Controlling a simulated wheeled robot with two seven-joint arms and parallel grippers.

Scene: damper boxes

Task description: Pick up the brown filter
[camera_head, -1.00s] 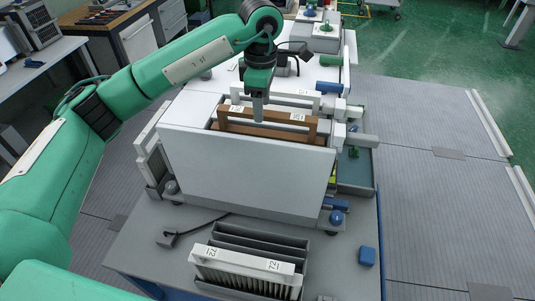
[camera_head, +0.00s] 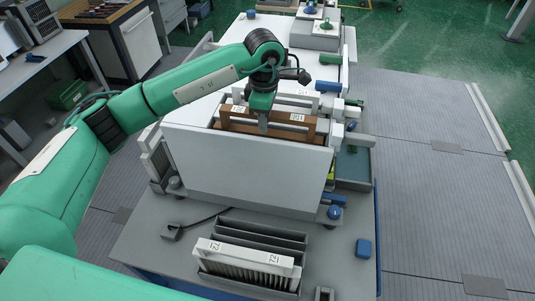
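The brown filter (camera_head: 237,125) sits in the open top slot of the large white damper box (camera_head: 245,168), with white labels on its upper bar. My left gripper (camera_head: 263,128) points down at the middle of the brown filter, its fingertips at the height of the bar. The fingers look close together, but I cannot tell whether they grip the bar. My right gripper is not in view.
A white filter (camera_head: 245,252) stands in a dark grey rack (camera_head: 262,232) at the front of the grey table (camera_head: 140,242). More white boxes stand behind. The floor at right is clear.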

